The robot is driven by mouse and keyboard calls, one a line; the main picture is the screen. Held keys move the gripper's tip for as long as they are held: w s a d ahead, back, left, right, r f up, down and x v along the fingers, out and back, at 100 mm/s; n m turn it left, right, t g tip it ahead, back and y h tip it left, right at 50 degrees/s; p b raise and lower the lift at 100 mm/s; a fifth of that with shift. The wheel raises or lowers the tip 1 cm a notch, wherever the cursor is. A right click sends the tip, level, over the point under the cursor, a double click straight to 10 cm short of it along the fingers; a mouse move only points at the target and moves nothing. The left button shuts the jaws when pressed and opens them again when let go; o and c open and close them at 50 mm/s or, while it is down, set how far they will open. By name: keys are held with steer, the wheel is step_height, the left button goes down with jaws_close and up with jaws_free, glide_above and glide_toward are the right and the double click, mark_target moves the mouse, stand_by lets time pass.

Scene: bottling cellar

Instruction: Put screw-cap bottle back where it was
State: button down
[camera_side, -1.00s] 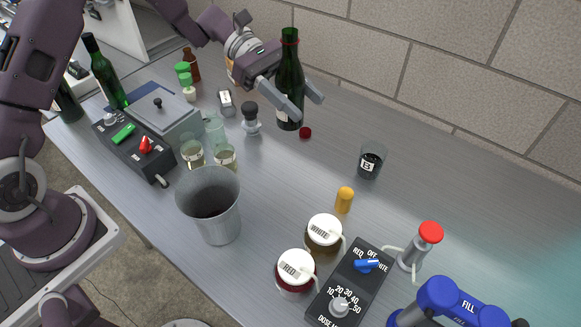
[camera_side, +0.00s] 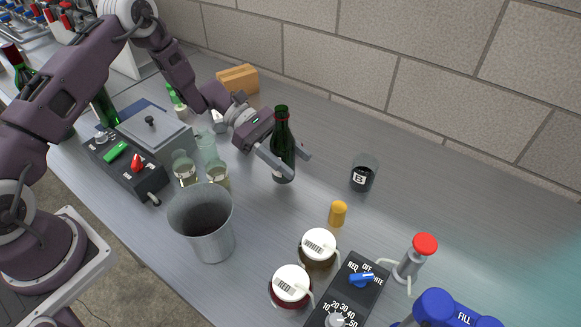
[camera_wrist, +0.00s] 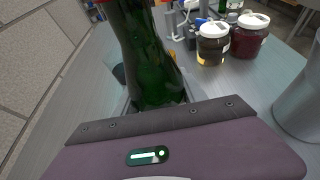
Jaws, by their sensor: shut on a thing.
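The green glass bottle (camera_side: 282,138) stands upright between the fingers of my gripper (camera_side: 292,166) at the middle of the bench in the side view. The gripper is shut on its lower body. Its base is close to the bench top; I cannot tell whether it touches. In the wrist view the bottle (camera_wrist: 145,55) fills the space in front of my gripper (camera_wrist: 155,108), with its top cut off by the frame.
A dark cup marked B (camera_side: 363,173) and an orange cylinder (camera_side: 338,214) stand to the right. A grey bucket (camera_side: 203,222), glasses (camera_side: 186,168) and a control box (camera_side: 125,165) are to the left. White-lidded jars (camera_side: 318,248) are in front. Bare bench lies behind the bottle.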

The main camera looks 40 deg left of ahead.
steer(key=shift+f, duration=1.25)
steer(key=shift+f, duration=0.1)
steer(key=c, duration=0.6)
jaws_free()
steer(key=shift+c, duration=0.2)
steer(key=v, duration=1.2)
